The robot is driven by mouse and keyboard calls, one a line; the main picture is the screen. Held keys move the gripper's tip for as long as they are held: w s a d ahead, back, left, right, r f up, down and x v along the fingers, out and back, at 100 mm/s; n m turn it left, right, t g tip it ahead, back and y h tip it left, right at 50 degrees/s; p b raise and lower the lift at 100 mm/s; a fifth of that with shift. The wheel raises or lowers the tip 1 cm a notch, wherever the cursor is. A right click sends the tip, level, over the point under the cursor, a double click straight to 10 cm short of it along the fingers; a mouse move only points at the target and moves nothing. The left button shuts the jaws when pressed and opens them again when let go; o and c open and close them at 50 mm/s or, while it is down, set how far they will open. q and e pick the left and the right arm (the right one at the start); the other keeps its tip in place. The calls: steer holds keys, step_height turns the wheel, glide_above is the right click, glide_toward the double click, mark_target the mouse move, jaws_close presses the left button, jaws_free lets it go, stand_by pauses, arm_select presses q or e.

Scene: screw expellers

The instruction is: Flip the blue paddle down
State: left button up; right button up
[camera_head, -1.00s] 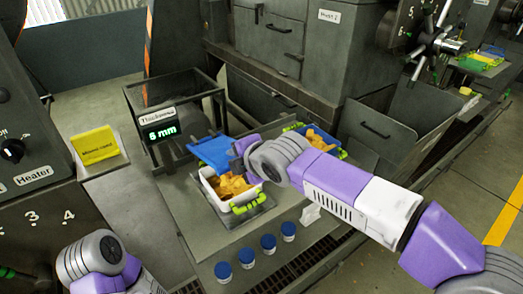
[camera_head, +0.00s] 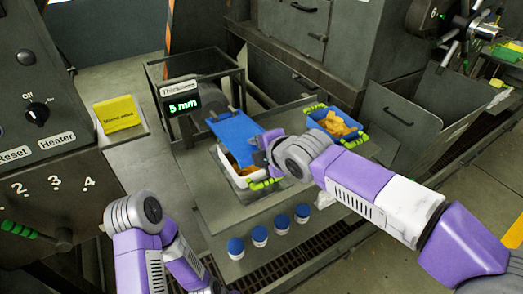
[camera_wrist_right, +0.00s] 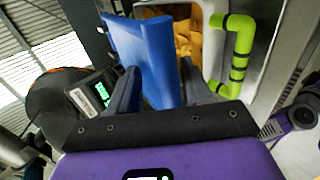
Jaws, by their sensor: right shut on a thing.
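The blue paddle (camera_head: 240,136) is a flat blue plate. In the head view it slants over the white tray (camera_head: 246,181) of orange-brown pieces and hides much of its contents. My right gripper (camera_head: 263,151) is at the paddle's right edge. In the right wrist view, the paddle (camera_wrist_right: 148,50) stands between the two dark fingers of my right gripper (camera_wrist_right: 160,88), which is shut on it. The tray's green handle (camera_wrist_right: 238,50) is just right of the fingers there. My left arm shows at the lower left of the head view, but its gripper is out of view.
A blue tray (camera_head: 335,124) with similar pieces and green handles stands to the right, behind my right arm. Several blue-capped jars (camera_head: 260,235) line the front edge. A thickness display (camera_head: 184,105) reads 5 mm. A yellow sign (camera_head: 117,114) stands left.

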steer(key=shift+w+f, duration=0.1)
steer(key=shift+f, duration=0.4)
steer(key=shift+r, duration=0.1)
steer(key=shift+s+d+r, duration=0.15)
steer(key=shift+s+r, duration=0.05)
steer(key=shift+r, duration=0.1)
steer(key=p+v, duration=0.2)
steer(key=v, duration=0.5)
steer(key=shift+r, duration=0.15)
